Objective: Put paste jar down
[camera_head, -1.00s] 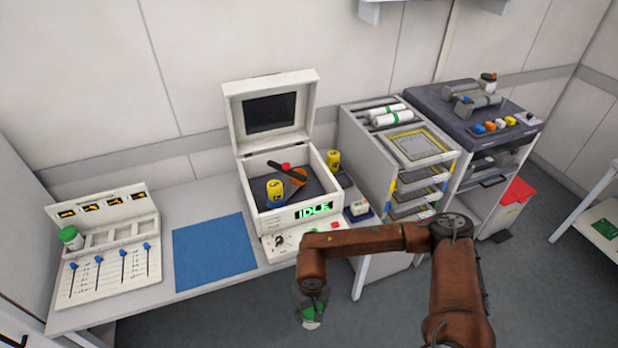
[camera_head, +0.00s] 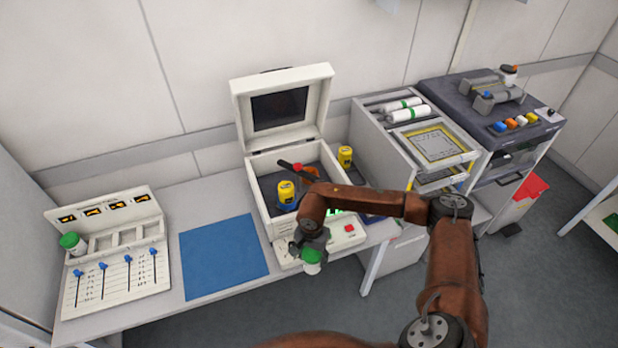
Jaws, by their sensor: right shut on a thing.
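My right gripper (camera_head: 312,246) is shut on a paste jar (camera_head: 311,262) with a green lid and a pale body. It holds the jar in front of the white open-lidded machine (camera_head: 284,62), near the table's front edge. The gripper hides part of the jar. A second green-lidded jar (camera_head: 72,243) sits at the left in the white slider panel (camera_head: 112,282). A flat blue mat (camera_head: 222,257) lies on the table (camera_head: 190,195) between panel and machine. My left gripper is not in view.
Yellow containers stand in the machine (camera_head: 286,192) and behind its right side (camera_head: 345,157). A rack with white rolls (camera_head: 407,112) and a dark-topped trolley (camera_head: 470,92) stand at the right. The blue mat is bare.

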